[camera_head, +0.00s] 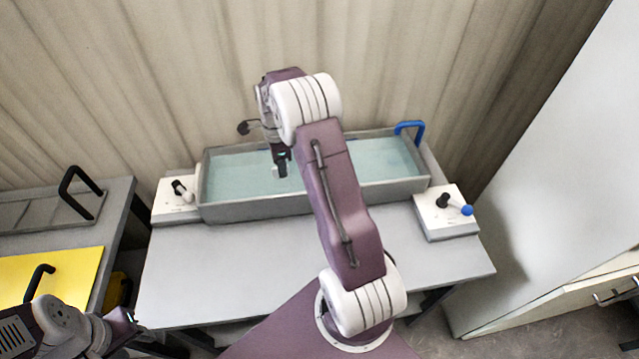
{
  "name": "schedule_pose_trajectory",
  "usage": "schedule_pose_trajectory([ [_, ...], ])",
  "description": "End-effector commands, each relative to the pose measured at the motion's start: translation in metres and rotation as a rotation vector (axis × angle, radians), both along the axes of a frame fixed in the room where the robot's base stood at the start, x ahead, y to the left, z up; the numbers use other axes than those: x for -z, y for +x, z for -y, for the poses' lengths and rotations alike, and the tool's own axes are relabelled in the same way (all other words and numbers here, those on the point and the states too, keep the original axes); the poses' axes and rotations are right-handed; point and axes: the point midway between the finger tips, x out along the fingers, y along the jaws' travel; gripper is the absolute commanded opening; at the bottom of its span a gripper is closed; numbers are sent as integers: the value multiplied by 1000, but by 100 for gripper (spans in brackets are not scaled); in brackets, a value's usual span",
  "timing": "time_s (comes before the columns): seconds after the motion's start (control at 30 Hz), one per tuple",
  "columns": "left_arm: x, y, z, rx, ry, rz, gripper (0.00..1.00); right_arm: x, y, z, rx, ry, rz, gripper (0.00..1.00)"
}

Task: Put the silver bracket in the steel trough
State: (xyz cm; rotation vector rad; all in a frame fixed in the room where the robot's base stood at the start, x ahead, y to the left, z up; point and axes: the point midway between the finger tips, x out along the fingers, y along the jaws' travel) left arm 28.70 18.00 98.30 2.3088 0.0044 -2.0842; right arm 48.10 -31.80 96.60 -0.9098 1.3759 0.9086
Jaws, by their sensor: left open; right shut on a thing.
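The steel trough (262,210) is a long grey tank of pale blue-green liquid on the back of the grey table. My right arm reaches across the table, and its gripper (280,168) points down over the left half of the trough. It is shut on a small silvery piece, seemingly the silver bracket (282,173), mostly hidden by the jaws. I cannot tell whether the piece touches the liquid. My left gripper (128,322) is open at the lower left, in front of the table and away from the trough, its fingers only partly visible.
A control box with a dark lever (174,198) stands left of the trough, and one with a blue-knobbed lever (447,212) right. A blue handle (410,130) rises at the trough's back right. A yellow panel (60,275) lies on the left table. The grey table's front (200,280) is clear.

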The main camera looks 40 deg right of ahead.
Motion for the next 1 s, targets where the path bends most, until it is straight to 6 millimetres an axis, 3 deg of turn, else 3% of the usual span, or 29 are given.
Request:
schedule_pose_trajectory([
  [0.03, 9, 0, 0, 0, 0, 0, 42, 10, 3, 9, 66, -1, 2, 0],
  [0.17, 10, 0, 0, 0, 0, 1, 42, 12, 5, 18, 149, -1, 2, 0],
  [0.27, 9, 0, 0, 0, 0, 1, 42, 16, 5, 19, 154, 0, -1, 0],
  [0.5, 6, 0, 0, 0, 0, 1, 42, 65, 4, 18, 151, 0, -1, 0],
  [0.73, 6, 0, 0, 0, 0, 1, 42, 77, 5, 18, 149, -1, 1, 0],
  [1.0, 4, 0, 0, 0, 0, 1, 42, 112, 5, 18, 149, -1, 1, 0],
])
